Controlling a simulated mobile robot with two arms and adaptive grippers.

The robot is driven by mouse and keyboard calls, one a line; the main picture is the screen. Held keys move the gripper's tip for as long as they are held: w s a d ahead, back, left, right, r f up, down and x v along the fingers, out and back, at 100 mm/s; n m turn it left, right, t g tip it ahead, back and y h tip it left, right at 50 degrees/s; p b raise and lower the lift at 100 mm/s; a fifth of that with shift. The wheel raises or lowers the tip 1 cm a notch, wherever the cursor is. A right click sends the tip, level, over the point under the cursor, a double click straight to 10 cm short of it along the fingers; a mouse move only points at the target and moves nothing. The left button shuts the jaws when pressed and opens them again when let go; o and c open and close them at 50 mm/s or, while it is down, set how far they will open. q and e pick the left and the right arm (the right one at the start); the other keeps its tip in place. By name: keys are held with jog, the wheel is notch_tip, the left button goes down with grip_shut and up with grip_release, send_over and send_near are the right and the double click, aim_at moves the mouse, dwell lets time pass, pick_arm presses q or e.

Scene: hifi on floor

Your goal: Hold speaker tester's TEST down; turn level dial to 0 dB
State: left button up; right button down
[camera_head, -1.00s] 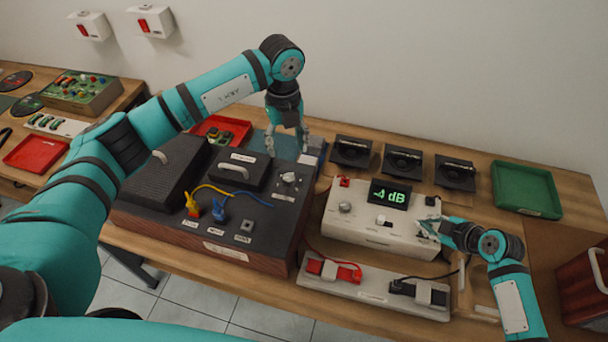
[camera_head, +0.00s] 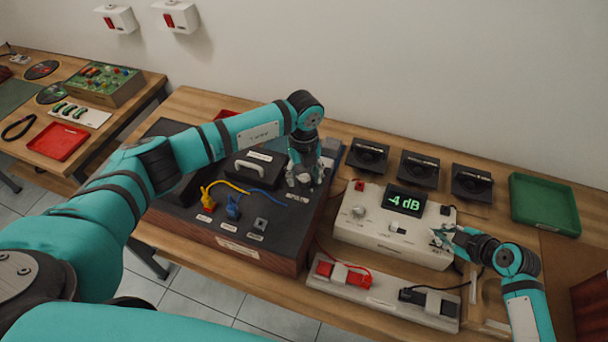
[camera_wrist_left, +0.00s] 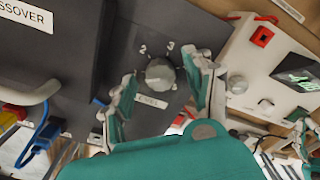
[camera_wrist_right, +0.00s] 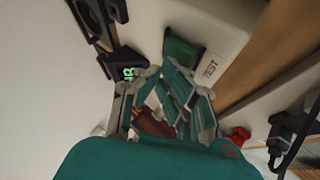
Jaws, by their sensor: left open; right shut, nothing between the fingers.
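The white speaker tester (camera_head: 385,241) has a lit green display (camera_head: 404,201) reading -4 dB. My right gripper (camera_head: 438,236) is shut and empty at the tester's right end. The right wrist view shows the word TEST (camera_wrist_right: 210,68) beside its fingers; the button is hidden, so contact cannot be told. The grey level dial (camera_wrist_left: 160,74) sits on top of the dark crossover box (camera_head: 205,222), with numbers 2 and 3 beside it. My left gripper (camera_head: 304,181) points down over it, open, with one finger on either side (camera_wrist_left: 158,85) and gaps to the dial.
Yellow (camera_head: 208,197) and blue (camera_head: 234,205) plugs with cables stand on the crossover box. A strip with red (camera_head: 340,272) and black clips lies in front of the tester. Several black speakers (camera_head: 418,169) and a green tray (camera_head: 545,203) are behind and right.

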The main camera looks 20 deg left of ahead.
pick_arm(q)
jog(key=shift+f, duration=0.2)
grip_shut()
dwell(0.3)
